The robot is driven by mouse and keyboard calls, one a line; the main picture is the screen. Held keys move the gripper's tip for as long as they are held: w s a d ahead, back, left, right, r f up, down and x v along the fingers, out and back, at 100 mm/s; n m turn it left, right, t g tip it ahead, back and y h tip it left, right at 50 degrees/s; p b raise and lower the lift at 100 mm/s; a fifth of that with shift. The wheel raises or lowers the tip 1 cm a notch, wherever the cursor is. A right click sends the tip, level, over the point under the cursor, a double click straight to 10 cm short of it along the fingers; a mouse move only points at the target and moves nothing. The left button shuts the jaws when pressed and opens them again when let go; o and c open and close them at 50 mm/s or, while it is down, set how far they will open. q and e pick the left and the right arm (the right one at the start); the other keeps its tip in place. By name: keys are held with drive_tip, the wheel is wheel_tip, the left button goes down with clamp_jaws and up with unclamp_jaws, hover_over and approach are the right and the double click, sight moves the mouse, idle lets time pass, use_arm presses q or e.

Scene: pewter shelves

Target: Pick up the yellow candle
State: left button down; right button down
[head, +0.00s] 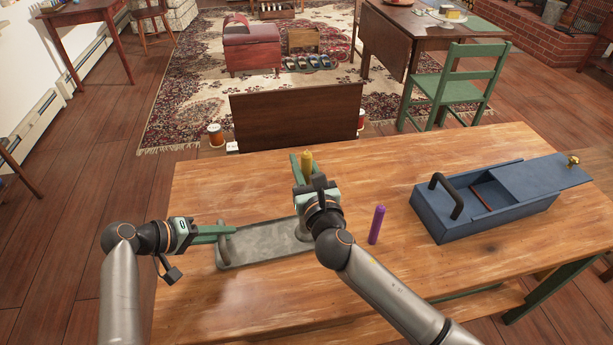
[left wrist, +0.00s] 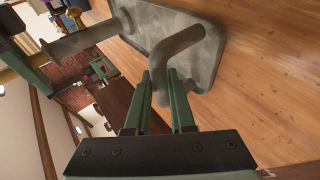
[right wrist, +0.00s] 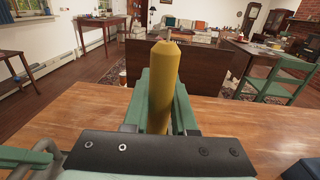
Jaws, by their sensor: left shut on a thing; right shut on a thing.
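The yellow candle (head: 307,163) stands upright between the green fingers of my right gripper (head: 301,172), near the table's far edge. The right wrist view shows the candle (right wrist: 163,85) rising above the fingers; its lower end is hidden. My right gripper is shut on it. My left gripper (head: 228,233) is shut on the handle of a grey metal tray (head: 265,252) on the table. In the left wrist view, the fingers (left wrist: 168,85) close around the curved handle (left wrist: 178,45). A grey post (left wrist: 85,40) rises from the tray's other end; my right arm partly covers it in the head view.
A blue box (head: 445,222) with a dark handle and partly slid lid lies further right. The table's front left is clear.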

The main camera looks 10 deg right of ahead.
drive_tip(key=shift+r, duration=0.1)
idle(0.4)
wheel_tip(320, 180, up, 10)
idle(0.4)
use_arm(q)
drive_tip(key=c, duration=0.7)
unclamp_jaws()
drive_tip(key=v, duration=1.2)
